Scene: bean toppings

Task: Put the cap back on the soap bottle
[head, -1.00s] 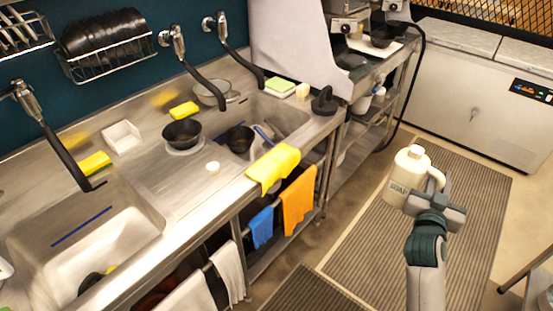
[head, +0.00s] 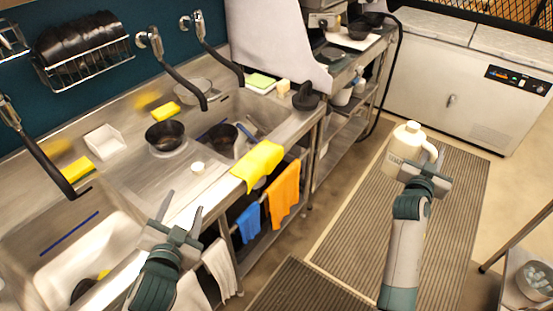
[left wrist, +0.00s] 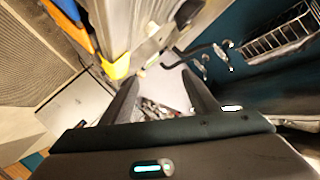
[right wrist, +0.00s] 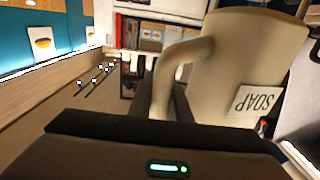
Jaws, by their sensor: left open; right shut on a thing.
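The cream soap bottle (head: 400,150) is upright in the head view, held over the floor mat right of the counter. My right gripper (head: 427,168) is shut on its handle. The bottle (right wrist: 250,60) and its SOAP label also fill much of the right wrist view. A small round white cap (head: 197,168) lies on the steel counter between the sinks. My left gripper (head: 182,210) is open and empty over the counter's front edge, nearer to me than the cap and apart from it. The cap cannot be made out in the left wrist view.
A yellow cloth (head: 257,165) hangs over the counter edge. Dark bowls (head: 165,136), a white tray (head: 105,141) and yellow sponges (head: 77,170) lie around the sinks. Black faucets (head: 178,70) reach over the counter. The floor between counter and bottle is clear.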

